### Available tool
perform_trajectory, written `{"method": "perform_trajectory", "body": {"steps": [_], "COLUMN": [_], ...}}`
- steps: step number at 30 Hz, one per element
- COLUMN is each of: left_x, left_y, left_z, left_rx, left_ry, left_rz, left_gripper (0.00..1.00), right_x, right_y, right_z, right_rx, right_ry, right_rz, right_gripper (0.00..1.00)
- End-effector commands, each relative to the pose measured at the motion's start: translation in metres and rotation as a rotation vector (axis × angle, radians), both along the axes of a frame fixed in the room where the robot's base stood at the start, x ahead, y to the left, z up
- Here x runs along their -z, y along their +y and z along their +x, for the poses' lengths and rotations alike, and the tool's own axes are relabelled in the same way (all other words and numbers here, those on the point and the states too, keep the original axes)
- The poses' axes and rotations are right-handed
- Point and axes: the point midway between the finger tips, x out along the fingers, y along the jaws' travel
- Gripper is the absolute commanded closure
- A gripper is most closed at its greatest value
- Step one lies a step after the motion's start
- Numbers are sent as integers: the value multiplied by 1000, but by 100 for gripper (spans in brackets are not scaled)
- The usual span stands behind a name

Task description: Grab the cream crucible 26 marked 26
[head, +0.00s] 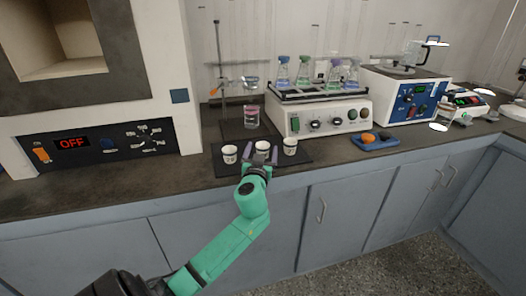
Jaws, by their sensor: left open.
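Three small cream crucibles stand upright in a row on a black mat (304,161) at the bench's front edge: a left crucible (229,154), a middle crucible (262,147) and a right crucible (290,146). Dark marks show on them, but they are too small to read, so I cannot tell which is 26. My left gripper (261,153) is open at the middle crucible, with its fingers at either side of it. The gripper hides the lower part of that crucible. I cannot tell whether the fingers touch it. My right gripper is not in view.
A furnace with a red OFF display (72,143) stands at the left. Behind the mat are a stand with a beaker (251,116) and a shaker (322,117) carrying several flasks. A blue tray (375,144) lies to the right. Bare bench lies left of the mat.

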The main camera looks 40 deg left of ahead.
Motion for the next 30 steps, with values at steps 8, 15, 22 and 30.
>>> {"method": "perform_trajectory", "body": {"steps": [8, 15, 22, 30], "left_x": [0, 0, 0, -18], "left_y": [13, 13, 13, 13], "left_z": [20, 20, 20, 20], "left_rx": [0, 1, 1, 1], "left_ry": [0, 0, 1, -3], "left_rz": [-1, -1, -1, -2], "left_gripper": [10, 72, 100, 100], "right_x": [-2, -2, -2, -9], "right_y": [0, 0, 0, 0], "right_z": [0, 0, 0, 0], "right_rx": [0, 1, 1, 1], "right_ry": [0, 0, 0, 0], "right_rz": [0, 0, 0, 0], "right_gripper": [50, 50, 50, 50]}}
